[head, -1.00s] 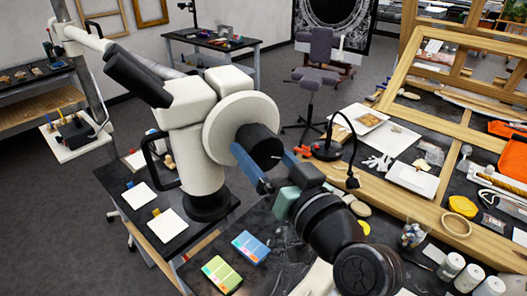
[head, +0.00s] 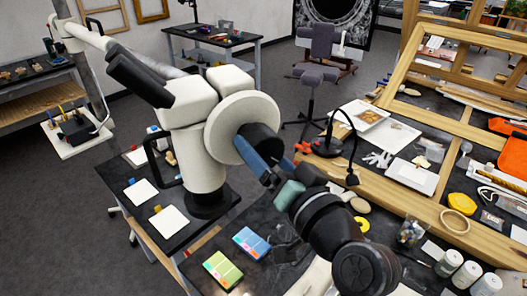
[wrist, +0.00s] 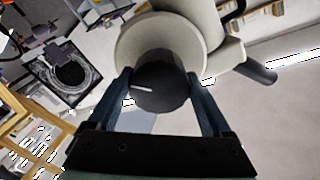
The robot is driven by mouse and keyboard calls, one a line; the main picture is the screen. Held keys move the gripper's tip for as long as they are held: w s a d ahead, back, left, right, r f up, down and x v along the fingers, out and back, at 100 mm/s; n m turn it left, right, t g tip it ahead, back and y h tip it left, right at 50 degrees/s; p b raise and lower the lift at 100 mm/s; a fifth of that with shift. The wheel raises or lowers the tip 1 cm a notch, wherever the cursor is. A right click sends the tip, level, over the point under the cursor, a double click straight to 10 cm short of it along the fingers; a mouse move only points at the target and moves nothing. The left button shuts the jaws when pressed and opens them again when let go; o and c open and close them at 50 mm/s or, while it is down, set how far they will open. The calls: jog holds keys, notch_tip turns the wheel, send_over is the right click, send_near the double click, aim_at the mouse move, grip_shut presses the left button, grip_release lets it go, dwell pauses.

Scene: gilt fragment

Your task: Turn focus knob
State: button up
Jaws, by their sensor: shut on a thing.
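A white microscope (head: 202,160) with black eyepieces stands on a dark table. The black focus knob (head: 264,138) sits at the middle of a round cream disc (head: 228,112) on its side. My gripper (head: 262,150) has its blue fingers on either side of the knob and is shut on it. In the wrist view, the knob (wrist: 160,90) lies between the two fingers of my gripper (wrist: 158,80). A short white mark shows on the knob's face there, pointing left. In the head view, the fingers hide part of the knob.
Two small boxes, one blue (head: 251,243) and one green (head: 222,270), lie on the table below my gripper. A black gooseneck lamp (head: 350,145) stands to the right, near a large wooden frame (head: 430,105). White cards (head: 168,222) lie left of the microscope.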

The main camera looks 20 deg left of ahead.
jog(key=o, duration=1.2)
jog(key=shift+d, duration=0.1)
jog(key=shift+c, duration=0.2)
jog(key=shift+s+d+f+b, duration=0.1)
jog(key=shift+s+d+b, duration=0.1)
jog(key=shift+d+b, duration=0.1)
jog(key=b+v, duration=0.5)
jog(key=v, duration=0.7)
